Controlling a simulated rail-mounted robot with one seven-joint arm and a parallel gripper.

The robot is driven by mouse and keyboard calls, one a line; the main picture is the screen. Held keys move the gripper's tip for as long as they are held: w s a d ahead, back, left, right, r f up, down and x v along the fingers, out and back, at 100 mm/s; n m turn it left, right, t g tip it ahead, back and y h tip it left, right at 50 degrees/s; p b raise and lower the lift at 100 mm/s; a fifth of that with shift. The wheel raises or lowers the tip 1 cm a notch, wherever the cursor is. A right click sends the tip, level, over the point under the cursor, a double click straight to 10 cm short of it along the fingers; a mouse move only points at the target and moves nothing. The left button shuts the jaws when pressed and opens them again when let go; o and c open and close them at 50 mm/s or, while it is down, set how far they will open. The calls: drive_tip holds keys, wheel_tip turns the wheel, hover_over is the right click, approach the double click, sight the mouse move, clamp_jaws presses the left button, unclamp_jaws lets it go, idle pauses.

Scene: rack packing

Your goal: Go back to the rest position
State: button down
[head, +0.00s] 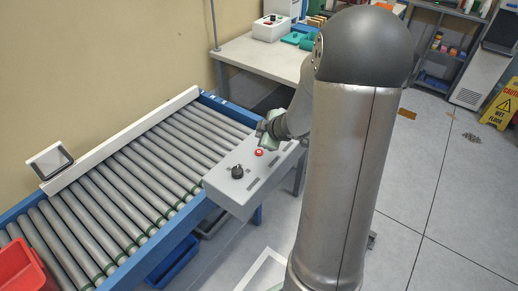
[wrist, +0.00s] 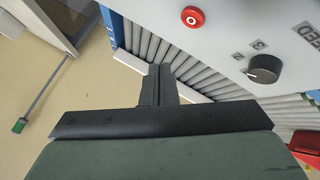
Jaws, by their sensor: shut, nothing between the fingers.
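My gripper (wrist: 160,72) is shut and empty in the wrist view, its two dark fingers side by side. It is beside the grey control box (wrist: 233,20), which has a red button (wrist: 192,16) and a black knob (wrist: 264,68). In the head view the green-grey hand shows just behind the control box (head: 228,190), near the red button (head: 259,152). My own arm hides part of the hand, and the fingertips cannot be made out there. Whether the gripper touches the box cannot be told.
A roller conveyor (head: 130,185) with blue rails and a white guide runs along the wall. A red bin (head: 25,272) is at the lower left. A white table (head: 262,58) with boxes stands behind. A yellow wet-floor sign (head: 502,105) is at the right; the floor there is mostly clear.

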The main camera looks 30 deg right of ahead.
idle(0.6)
drive_tip(key=s+a+r+m+g+h, duration=0.35)
drive_tip(key=s+r+m, duration=0.3)
drive_tip(key=s, duration=0.35)
drive_tip(key=s+a+m+g+y, duration=0.1)
drive_tip(key=s+a+m+g, duration=0.1)
drive_tip(key=s+a, duration=0.4)
drive_tip(key=s+a+m+g+y, duration=0.1)
drive_tip(key=s+a+m+g, duration=0.1)
drive_tip(key=s+a, duration=0.4)
drive_tip(key=s+g, duration=0.1)
drive_tip(key=s, duration=0.3)
drive_tip(key=shift+s+a+r, duration=0.2)
drive_tip(key=shift+s+r, duration=0.1)
drive_tip(key=shift+s, duration=0.1)
